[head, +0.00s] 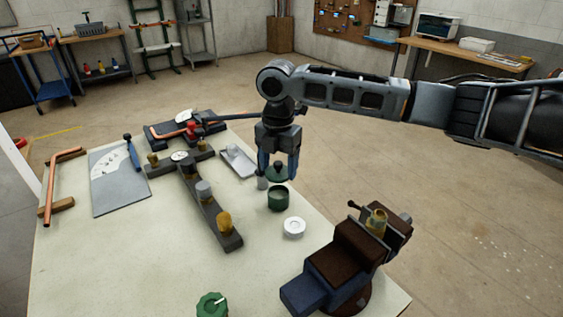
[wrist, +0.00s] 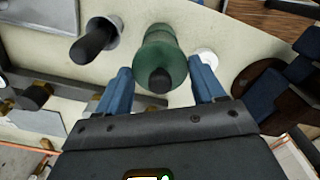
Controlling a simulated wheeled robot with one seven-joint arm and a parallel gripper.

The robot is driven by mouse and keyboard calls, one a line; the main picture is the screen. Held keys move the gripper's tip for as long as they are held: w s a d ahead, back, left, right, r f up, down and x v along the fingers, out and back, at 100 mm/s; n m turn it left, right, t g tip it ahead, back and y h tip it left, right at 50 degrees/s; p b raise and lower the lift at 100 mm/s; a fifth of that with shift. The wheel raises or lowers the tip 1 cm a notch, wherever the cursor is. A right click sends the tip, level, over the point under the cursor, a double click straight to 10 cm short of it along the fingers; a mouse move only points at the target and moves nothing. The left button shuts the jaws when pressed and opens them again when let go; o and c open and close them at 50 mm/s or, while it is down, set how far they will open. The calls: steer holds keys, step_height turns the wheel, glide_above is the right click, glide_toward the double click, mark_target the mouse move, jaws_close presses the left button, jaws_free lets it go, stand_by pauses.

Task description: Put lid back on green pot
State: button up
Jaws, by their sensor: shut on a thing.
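The green pot (head: 278,202) stands on the pale table, with its open top visible in the head view. Its dark green lid (head: 277,174), with a dark knob (wrist: 160,80), is just above the pot, apart from it. My gripper (head: 278,174) points down with its two blue fingers on either side of the lid, shut on it. In the wrist view the lid (wrist: 153,64) shows between the fingertips, knob toward me, and covers most of the pot behind it.
A grey cylinder (head: 262,183) with a dark top, also in the wrist view (wrist: 97,40), stands close left of the pot. A white round piece (head: 293,227) lies in front. A vise (head: 345,262) is at front right. A dark bar fixture (head: 212,212) lies left.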

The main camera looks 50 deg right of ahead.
steer(key=shift+f+b, duration=1.5)
steer(key=shift+f, duration=1.05)
steer(key=shift+f+p, duration=0.15)
steer(key=shift+p, duration=0.45)
stand_by(0.8)
steer(key=o, duration=1.1)
steer(key=shift+o, duration=0.2)
